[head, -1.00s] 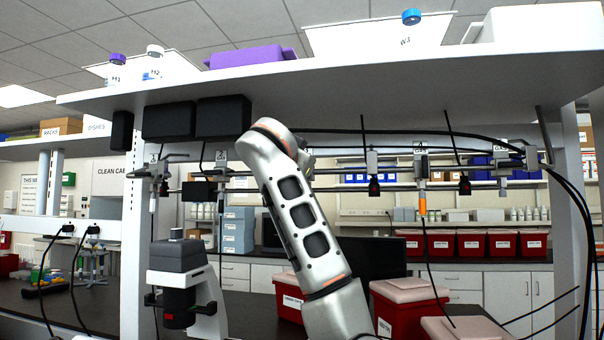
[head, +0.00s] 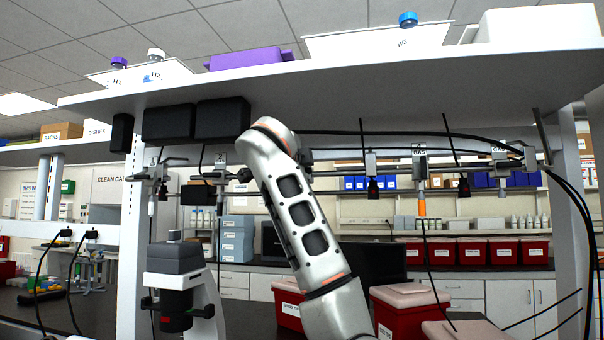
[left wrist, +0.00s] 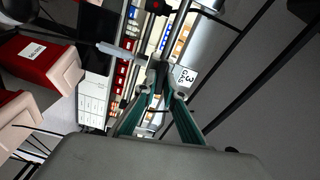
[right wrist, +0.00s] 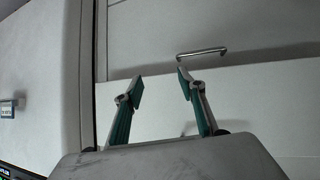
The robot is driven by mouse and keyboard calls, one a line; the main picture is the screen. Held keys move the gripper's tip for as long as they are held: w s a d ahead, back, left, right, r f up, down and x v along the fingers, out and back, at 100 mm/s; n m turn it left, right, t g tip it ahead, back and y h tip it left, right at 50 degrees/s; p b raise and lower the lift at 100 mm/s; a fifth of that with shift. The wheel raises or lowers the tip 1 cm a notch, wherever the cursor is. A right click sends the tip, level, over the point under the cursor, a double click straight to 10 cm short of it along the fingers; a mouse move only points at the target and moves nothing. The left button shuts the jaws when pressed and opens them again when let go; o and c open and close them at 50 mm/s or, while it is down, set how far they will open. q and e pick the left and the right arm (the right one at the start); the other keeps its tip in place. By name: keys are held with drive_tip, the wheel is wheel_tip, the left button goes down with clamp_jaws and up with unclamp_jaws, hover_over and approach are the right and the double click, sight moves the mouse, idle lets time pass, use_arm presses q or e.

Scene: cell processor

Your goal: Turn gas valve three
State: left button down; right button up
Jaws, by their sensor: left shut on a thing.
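In the left wrist view, my left gripper (left wrist: 160,88) has its green fingers closed around a small dark valve part, gas valve three (left wrist: 158,68). A white label (left wrist: 184,77) reading 3 GAS is just right of the fingertips. A pale tube runs from the valve to the left. In the head view, my left arm rises in the middle and hides this valve and the gripper. My right gripper (right wrist: 158,88) is open and empty in the right wrist view, facing a pale cabinet front.
A gas valve labelled 4 (head: 419,160) hangs right of my arm, and valve two (head: 220,165) hangs to its left, along the rail under the shelf (head: 400,92). A microscope-like device (head: 178,280) and red bins (head: 405,305) stand below. A metal handle (right wrist: 202,52) is ahead of my right gripper.

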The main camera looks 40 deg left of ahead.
use_arm(q)
drive_tip(key=shift+m, duration=0.8)
drive_tip(key=c, duration=2.1)
unclamp_jaws()
drive_tip(key=shift+c, duration=0.2)
drive_tip(key=shift+s, duration=0.1)
drive_tip(key=v, duration=1.2)
